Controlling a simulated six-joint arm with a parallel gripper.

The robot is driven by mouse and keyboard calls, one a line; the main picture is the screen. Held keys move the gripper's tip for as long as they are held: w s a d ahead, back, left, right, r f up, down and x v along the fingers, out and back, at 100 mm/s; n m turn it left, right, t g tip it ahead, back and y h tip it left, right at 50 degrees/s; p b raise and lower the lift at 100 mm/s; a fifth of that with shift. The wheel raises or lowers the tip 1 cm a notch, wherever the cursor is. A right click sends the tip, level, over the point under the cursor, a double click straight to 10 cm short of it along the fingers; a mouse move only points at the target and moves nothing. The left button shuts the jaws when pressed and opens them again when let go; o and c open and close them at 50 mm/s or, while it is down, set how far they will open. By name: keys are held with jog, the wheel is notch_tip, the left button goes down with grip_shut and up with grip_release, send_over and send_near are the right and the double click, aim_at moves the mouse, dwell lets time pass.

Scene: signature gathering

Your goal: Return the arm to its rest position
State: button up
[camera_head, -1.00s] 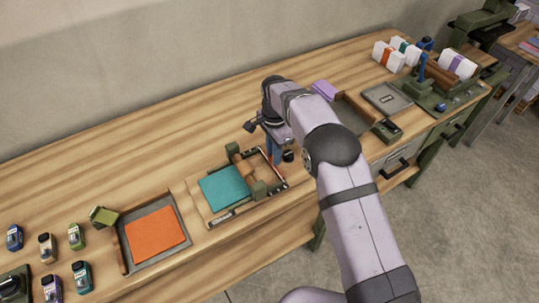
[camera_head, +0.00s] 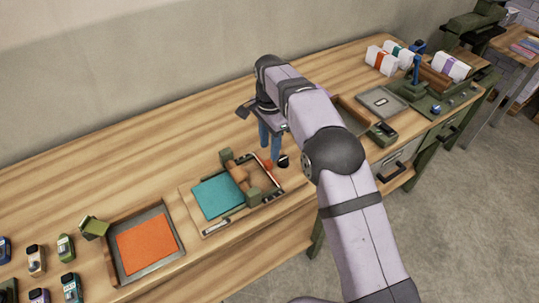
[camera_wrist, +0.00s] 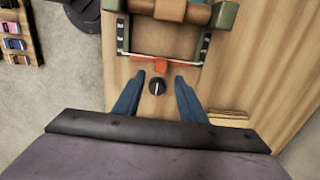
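My gripper (camera_wrist: 157,85) shows in the wrist view with its two blue fingers apart and nothing held between them. In the head view my gripper (camera_head: 270,158) points down over the bench, just right of the wooden press-like fixture. A small dark round knob (camera_wrist: 156,87) shows between the fingertips in the wrist view; it also shows beside the fingers in the head view (camera_head: 283,161). The fixture's wooden roller (camera_head: 236,173) sits between green end blocks, with a teal sheet (camera_head: 217,194) to its left. Contact between fingers and bench cannot be told.
An orange sheet (camera_head: 147,244) lies in a grey tray (camera_head: 173,211) at left, near several small bottles. A grey tray (camera_head: 381,101), a green machine (camera_head: 410,88) and banded white stacks (camera_head: 381,60) stand at right. Bare wood lies behind the fixture (camera_head: 160,130).

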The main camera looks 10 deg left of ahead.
jog(key=shift+r, duration=0.7)
jog(key=shift+d, duration=0.3)
jog(key=s+d+r+n, duration=0.15)
jog(key=s+d, duration=0.25)
jog(key=d, duration=0.5)
jog(key=s+d+n, duration=0.3)
jog(key=s+d, duration=0.1)
jog(key=d, duration=0.5)
jog(key=s+d+f+n, duration=0.2)
jog(key=s+d, duration=0.3)
jog(key=s, duration=0.4)
jog(key=s+d+f+n, duration=0.2)
jog(key=s+d, duration=0.3)
jog(key=s, duration=0.4)
jog(key=shift+s+d+f, duration=0.15)
jog(key=shift+s+f, duration=0.2)
jog(key=shift+w+n, duration=0.1)
jog(key=shift+n, duration=0.15)
jog(key=shift+c, duration=0.2)
